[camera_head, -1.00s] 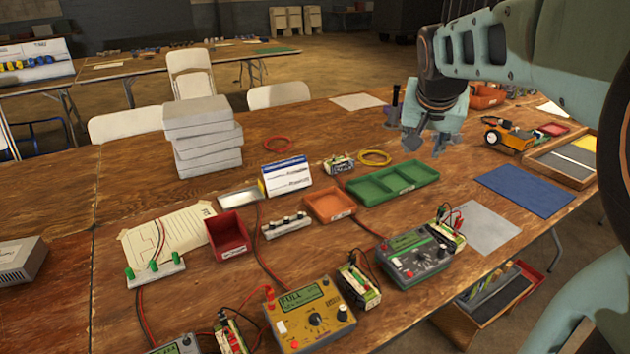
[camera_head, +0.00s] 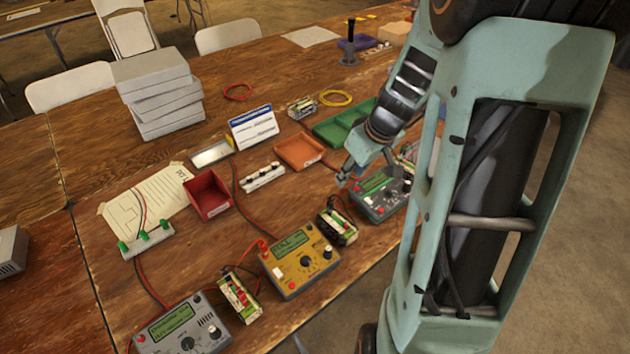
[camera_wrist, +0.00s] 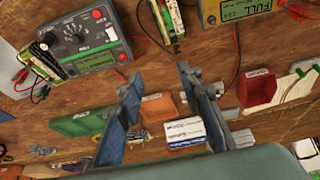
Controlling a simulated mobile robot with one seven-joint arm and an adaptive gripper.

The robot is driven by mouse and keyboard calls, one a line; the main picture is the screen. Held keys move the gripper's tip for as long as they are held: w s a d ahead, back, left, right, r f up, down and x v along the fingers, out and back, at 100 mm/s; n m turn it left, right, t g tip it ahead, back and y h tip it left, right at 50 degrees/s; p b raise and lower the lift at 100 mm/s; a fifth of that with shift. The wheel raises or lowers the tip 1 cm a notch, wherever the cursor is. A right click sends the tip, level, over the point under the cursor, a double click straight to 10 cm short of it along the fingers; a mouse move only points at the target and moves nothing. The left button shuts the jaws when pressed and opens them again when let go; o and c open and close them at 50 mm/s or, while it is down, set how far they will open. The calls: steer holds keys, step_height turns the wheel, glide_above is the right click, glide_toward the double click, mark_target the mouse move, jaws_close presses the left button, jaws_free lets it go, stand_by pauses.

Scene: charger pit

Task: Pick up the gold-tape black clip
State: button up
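I cannot pick out gold tape on any black clip at this size. Dark leads run at the battery pack (camera_head: 338,227) right of the gold charger (camera_head: 300,262); this pack also shows at the top of the wrist view (camera_wrist: 166,18). In the wrist view, black and red clips (camera_wrist: 38,92) hang at another battery pack (camera_wrist: 38,58) beside the dark grey charger (camera_wrist: 82,45). My gripper (camera_head: 346,177) is above the table, near the dark grey charger (camera_head: 380,195). In the wrist view my gripper (camera_wrist: 158,78) has its fingers wide apart, with nothing between them.
An orange tray (camera_head: 298,151) and green tray (camera_head: 335,128) lie behind my gripper. A red bin (camera_head: 208,194), a white-blue card stand (camera_head: 253,128) and stacked grey boxes (camera_head: 158,95) stand to the left. Another grey charger (camera_head: 185,325) is at the front left.

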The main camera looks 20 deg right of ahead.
mark_target(331, 199)
steer(key=shift+n+y, duration=0.3)
steer(key=shift+n, duration=0.2)
steer(key=a+f, duration=0.1)
steer(key=f, duration=0.2)
steer(key=w+a+f, duration=0.1)
steer(key=f, duration=0.2)
steer(key=w+a+f+p, duration=0.1)
steer(key=a+f, duration=0.1)
steer(key=f, duration=0.2)
steer(key=shift+w+f, duration=0.3)
steer(key=shift+f, duration=0.2)
jaws_close()
